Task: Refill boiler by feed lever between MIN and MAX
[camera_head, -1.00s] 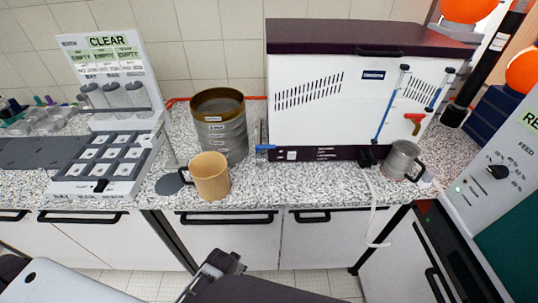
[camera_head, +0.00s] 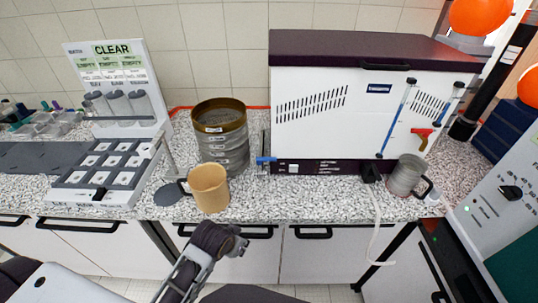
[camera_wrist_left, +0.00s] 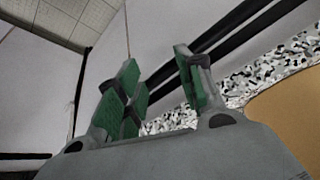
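The boiler (camera_head: 310,130) is a white cabinet with a dark lid, at the back of the speckled counter. Two upright blue-marked gauges (camera_head: 396,118) are on its front right; their MIN and MAX marks are too small to read. A red lever (camera_head: 422,132) sits between the gauges. A small blue lever (camera_head: 265,160) sticks out at its lower left. My left gripper (camera_head: 240,243) is in front of the counter edge, below the tan mug and apart from the levers. The left wrist view shows its green-padded fingers (camera_wrist_left: 155,75) spread with nothing between them. My right gripper is out of view.
A tan mug (camera_head: 211,188) stands near the counter edge, before a sieve stack (camera_head: 221,140). A grey metal mug (camera_head: 406,176) stands below the gauges beside a hanging pale hose (camera_head: 376,225). A panel with a black knob (camera_head: 510,192) is at right.

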